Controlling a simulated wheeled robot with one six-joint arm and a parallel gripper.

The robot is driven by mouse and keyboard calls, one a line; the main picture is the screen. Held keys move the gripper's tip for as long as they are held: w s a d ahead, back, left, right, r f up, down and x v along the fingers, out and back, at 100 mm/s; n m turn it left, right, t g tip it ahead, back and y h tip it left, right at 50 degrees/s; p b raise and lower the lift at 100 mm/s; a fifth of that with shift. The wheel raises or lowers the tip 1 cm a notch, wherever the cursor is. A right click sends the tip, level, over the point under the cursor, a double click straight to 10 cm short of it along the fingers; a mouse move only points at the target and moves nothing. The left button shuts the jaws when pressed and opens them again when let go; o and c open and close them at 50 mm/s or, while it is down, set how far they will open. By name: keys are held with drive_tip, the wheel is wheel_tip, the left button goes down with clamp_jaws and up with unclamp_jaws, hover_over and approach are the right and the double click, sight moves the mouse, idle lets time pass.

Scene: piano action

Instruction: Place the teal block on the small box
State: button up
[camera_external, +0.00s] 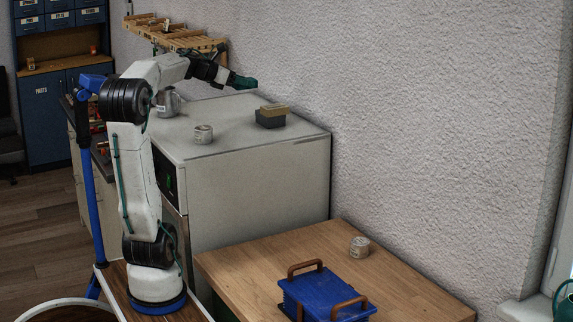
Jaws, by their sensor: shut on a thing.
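My gripper (229,79) is at the end of my outstretched arm, above the back of the white cabinet top. It is shut on the teal block (244,83), which sticks out to the right of the jaws, up in the air. The fingers are too small and dark to see well. A small box (270,121), dark grey with a tan flat piece (273,109) on top, sits on the cabinet top near the wall. It is to the right of and lower in the picture than my gripper. The block is apart from it.
The white cabinet (232,150) also bears a grey pot (168,103) and a small pale can (203,134). The textured wall (400,110) rises close behind. A wooden table (240,266) holds a blue crate (325,294) and another can (360,246).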

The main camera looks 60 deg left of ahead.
drive_tip(key=shift+s+a+n+y, duration=0.25)
drive_tip(key=shift+a+n+y, duration=0.2)
drive_tip(key=shift+a, duration=0.4)
wheel_tip(320, 180, down, 5)
hover_over(273, 106)
drive_tip(key=shift+s+d+f, duration=0.15)
drive_tip(key=shift+f, duration=0.2)
drive_tip(key=shift+s+d+f, duration=0.15)
drive_tip(key=shift+f, duration=0.2)
drive_tip(key=shift+w+f, duration=0.1)
drive_tip(key=shift+w, duration=0.05)
drive_tip(key=shift+f, duration=1.65)
drive_tip(key=shift+f, duration=0.15)
drive_tip(key=o, duration=1)
